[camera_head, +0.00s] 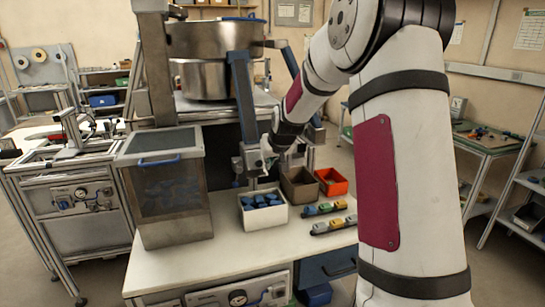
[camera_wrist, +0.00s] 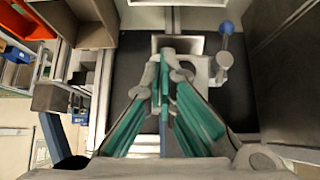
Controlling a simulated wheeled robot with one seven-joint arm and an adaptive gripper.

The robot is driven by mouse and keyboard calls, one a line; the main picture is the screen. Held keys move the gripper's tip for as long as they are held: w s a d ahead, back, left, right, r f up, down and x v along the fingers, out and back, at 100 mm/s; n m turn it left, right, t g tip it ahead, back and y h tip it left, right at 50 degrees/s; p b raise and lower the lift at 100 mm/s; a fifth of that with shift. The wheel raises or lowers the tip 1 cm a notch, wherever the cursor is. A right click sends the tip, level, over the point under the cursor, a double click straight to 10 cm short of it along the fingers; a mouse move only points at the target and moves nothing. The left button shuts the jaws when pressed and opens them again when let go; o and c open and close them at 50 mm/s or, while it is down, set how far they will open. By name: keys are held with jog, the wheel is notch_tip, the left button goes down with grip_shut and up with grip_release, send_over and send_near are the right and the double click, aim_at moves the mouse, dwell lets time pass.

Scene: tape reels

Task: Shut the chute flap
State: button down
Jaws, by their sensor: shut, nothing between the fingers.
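My gripper (camera_head: 267,147) is at the metal chute (camera_head: 251,162) under the big steel bowl, and my arm covers part of that area. In the wrist view my gripper (camera_wrist: 165,62) has its green-sided fingers closed together with nothing between them. The tips are right in front of a rectangular metal chute mouth (camera_wrist: 190,43); I cannot tell whether they touch it. A lever with a blue ball knob (camera_wrist: 227,29) stands just right of the mouth. I cannot clearly make out the flap or how far it is open.
A clear-fronted bin (camera_head: 175,215) with a blue-handled lid stands left of the chute. A white box (camera_head: 264,220) of blue parts sits below it. A brown box (camera_head: 300,190), an orange bin (camera_head: 332,188) and small coloured pieces (camera_head: 325,208) lie to the right. The bench front (camera_head: 200,270) is clear.

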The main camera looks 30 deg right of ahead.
jog(key=shift+w+d+f, duration=0.2)
jog(key=shift+w+f, duration=0.05)
jog(key=shift+w, duration=0.3)
jog(key=shift+w+d+f, duration=0.15)
jog(key=shift+w+f, duration=0.1)
jog(key=shift+w, duration=0.3)
jog(key=shift+f, duration=0.1)
jog(key=b+x, duration=0.1)
jog(key=x, duration=0.1)
jog(key=shift+f, duration=0.5)
